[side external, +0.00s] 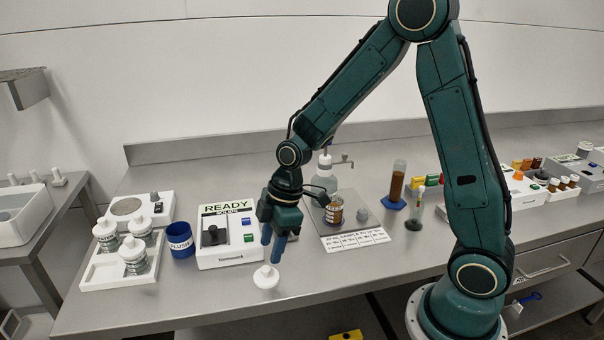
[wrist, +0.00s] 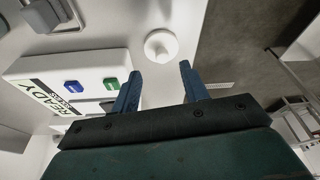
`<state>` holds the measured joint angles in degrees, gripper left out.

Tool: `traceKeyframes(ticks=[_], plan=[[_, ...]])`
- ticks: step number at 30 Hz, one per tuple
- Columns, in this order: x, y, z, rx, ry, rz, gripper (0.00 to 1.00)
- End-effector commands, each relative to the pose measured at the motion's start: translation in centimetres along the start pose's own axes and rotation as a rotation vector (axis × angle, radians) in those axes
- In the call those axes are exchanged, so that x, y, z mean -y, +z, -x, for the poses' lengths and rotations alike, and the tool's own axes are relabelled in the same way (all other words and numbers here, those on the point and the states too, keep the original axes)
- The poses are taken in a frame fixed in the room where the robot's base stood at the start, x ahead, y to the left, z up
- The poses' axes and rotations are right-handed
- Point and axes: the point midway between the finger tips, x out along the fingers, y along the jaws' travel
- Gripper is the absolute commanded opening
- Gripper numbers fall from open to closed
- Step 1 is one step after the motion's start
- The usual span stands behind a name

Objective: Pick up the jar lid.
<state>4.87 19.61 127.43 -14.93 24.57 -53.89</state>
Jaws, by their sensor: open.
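The white jar lid (side external: 266,277) lies on the bench near its front edge, with a small knob on top. It also shows in the wrist view (wrist: 160,46), beyond the fingertips and between their lines. My gripper (side external: 272,248) points down above the lid, with its blue fingers apart and nothing between them. In the wrist view my gripper (wrist: 162,78) has a wide gap between the fingers. The lid and fingers appear apart.
The READY machine (side external: 228,240) stands just left of my gripper. A blue cup (side external: 180,240) and a white tray with several lidded jars (side external: 118,268) are further left. The bench front edge (side external: 200,322) is close to the lid.

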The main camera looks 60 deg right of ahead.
Motion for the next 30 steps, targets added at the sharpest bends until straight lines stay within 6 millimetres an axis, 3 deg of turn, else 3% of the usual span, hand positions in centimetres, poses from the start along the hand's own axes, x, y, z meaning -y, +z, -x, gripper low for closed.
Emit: traceKeyframes(ticks=[8, 21, 30], plan=[[0.1, 0.0, -0.3, 0.001, -0.001, 0.0, 0.45], [0.4, -0.1, -4.3, 0.002, -0.001, 0.0, 0.45], [0.4, -0.1, -5.2, 0.002, 0.002, 0.0, 0.45]])
